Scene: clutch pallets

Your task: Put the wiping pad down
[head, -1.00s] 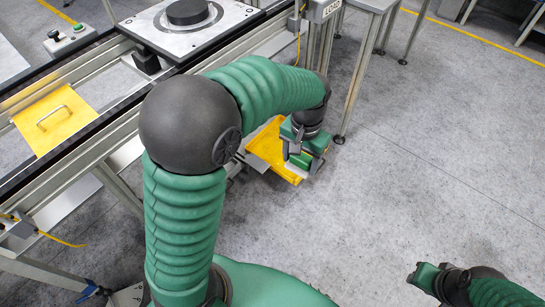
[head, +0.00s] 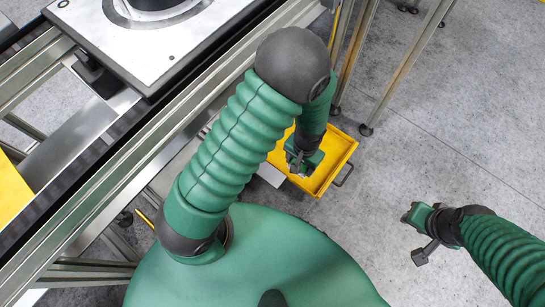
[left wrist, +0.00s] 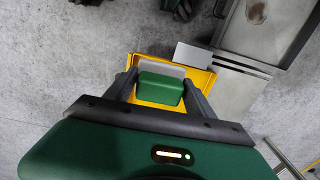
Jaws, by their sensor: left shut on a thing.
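The wiping pad (left wrist: 160,88), a green block with a pale grey layer along its far edge, sits between the two dark fingers of my left gripper (left wrist: 158,84) in the left wrist view. The gripper is shut on it. In the head view my left gripper (head: 298,170) points down over the yellow tray (head: 340,158), and the pad is mostly hidden there. The tray also shows behind the pad in the left wrist view (left wrist: 204,80). I cannot tell whether the pad touches the tray floor. My right gripper (head: 408,216) is over the floor, away from the tray; its fingers are unclear.
The conveyor frame (head: 150,160) runs diagonally on the left, carrying a metal plate (head: 135,50) with a dark round part. Table legs (head: 405,65) stand behind the tray. A grey flat plate (head: 270,174) lies beside the tray. Floor to the right is clear.

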